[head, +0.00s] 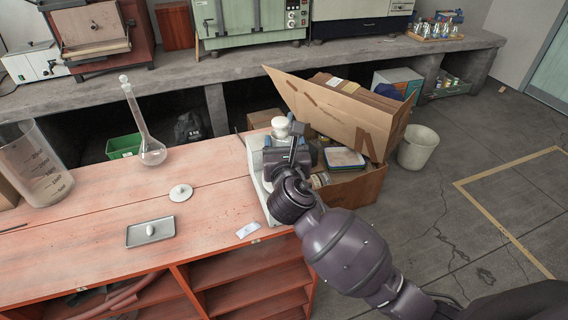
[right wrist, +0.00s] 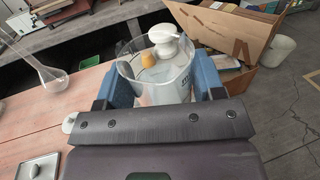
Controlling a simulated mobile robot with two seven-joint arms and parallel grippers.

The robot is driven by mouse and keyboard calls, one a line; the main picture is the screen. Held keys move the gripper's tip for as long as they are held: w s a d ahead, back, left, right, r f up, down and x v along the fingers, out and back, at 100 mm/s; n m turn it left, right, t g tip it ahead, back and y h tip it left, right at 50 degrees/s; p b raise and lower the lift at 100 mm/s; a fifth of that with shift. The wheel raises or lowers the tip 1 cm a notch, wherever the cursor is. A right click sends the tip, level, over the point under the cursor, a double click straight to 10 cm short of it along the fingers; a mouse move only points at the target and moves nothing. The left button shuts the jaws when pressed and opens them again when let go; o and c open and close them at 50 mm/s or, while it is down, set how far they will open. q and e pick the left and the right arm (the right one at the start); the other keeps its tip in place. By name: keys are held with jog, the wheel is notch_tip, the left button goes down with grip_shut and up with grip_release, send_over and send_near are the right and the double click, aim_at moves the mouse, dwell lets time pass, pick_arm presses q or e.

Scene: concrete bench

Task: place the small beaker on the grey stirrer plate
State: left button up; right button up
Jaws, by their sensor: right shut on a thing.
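The small beaker (right wrist: 150,93) is clear glass and sits between the blue fingers of my right gripper (right wrist: 158,90) in the right wrist view. The gripper is shut on its sides, and the beaker looks roughly upright. In the head view my right gripper (head: 286,153) is over the white-grey stirrer (head: 256,182) at the right end of the red bench. The arm hides most of the stirrer and its plate. I cannot tell whether the beaker touches the plate. My left gripper is not in view.
A long-necked flask (head: 152,153), a large beaker (head: 36,172), a white lid (head: 180,192) and a grey tray (head: 150,231) stand to the left. An open cardboard box (head: 350,187) is beyond the bench's right edge.

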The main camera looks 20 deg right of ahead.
jog(key=shift+f+b, duration=0.5)
jog(key=shift+f, duration=2.1)
jog(key=shift+f, duration=0.1)
jog(key=o, duration=1)
